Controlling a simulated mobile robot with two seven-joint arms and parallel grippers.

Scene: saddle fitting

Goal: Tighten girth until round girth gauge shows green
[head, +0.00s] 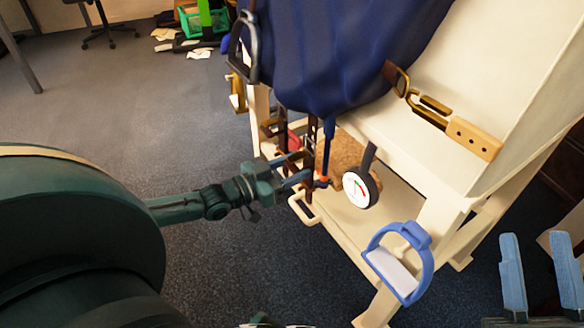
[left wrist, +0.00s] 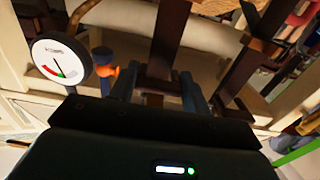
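The round girth gauge (head: 358,188), a white dial with a dark rim and red and green marks, hangs below the saddle. My left gripper (head: 305,178) is at the straps' lower end. Its fingers stand apart, with a brown strap (left wrist: 168,45) between them in the left wrist view; contact is unclear. My right gripper (head: 540,275) is open and empty at lower right.
The dark blue saddle cover (head: 340,50) lies over the cream stand (head: 500,110). A blue stirrup (head: 425,245) hangs at right; a dark stirrup (head: 243,50) is at left. A cream handle (head: 303,207) sits just below my left gripper.

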